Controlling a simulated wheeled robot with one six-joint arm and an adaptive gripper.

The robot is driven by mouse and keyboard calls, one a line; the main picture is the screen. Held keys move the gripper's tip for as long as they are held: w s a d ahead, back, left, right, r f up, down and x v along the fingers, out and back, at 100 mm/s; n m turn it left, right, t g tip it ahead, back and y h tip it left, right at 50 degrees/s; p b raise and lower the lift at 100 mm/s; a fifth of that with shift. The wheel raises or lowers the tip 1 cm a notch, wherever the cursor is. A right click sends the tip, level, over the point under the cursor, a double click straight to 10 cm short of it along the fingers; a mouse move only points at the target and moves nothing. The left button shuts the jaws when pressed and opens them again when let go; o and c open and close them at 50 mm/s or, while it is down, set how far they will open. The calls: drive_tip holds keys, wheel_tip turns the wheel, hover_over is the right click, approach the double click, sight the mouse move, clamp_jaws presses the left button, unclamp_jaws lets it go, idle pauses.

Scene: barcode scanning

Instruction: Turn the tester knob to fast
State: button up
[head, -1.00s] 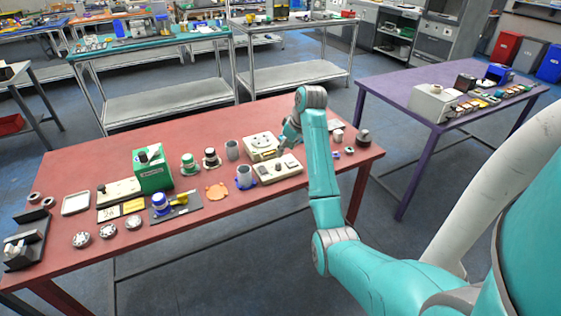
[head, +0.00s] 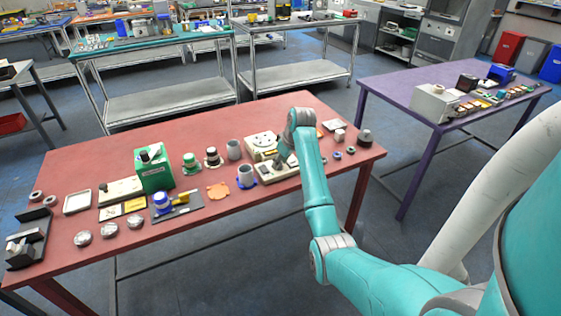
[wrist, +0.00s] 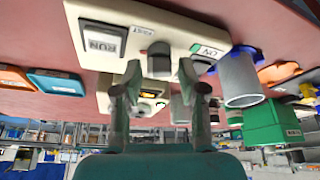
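The tester is a long cream box (wrist: 180,30) with a "RUN" display (wrist: 103,40), a dark knob (wrist: 158,55) near its middle and a green "ON" part (wrist: 205,50). The wrist view is upside down. In the head view the tester (head: 266,178) lies near the front edge of the red table, partly hidden by my arm. My gripper (wrist: 167,92) is open, with its two fingers apart and nothing between them. In the wrist picture its fingertips are just below the knob, one toward each side. I cannot tell whether they touch it. The knob's pointer is not readable.
A second cream device (head: 262,141) with a round dial stands behind the tester. A grey cup (head: 246,173) in a blue ring stands close at its left. The green box (head: 153,167) is farther left. Small parts lie at the table's right end.

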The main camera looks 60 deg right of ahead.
clamp_jaws()
drive_tip(key=shift+m+h, duration=0.8)
drive_tip(key=shift+m, duration=1.4)
drive_tip(key=shift+g, duration=0.3)
drive_tip(key=shift+o, duration=2.1)
unclamp_jaws()
drive_tip(key=v, duration=1.2)
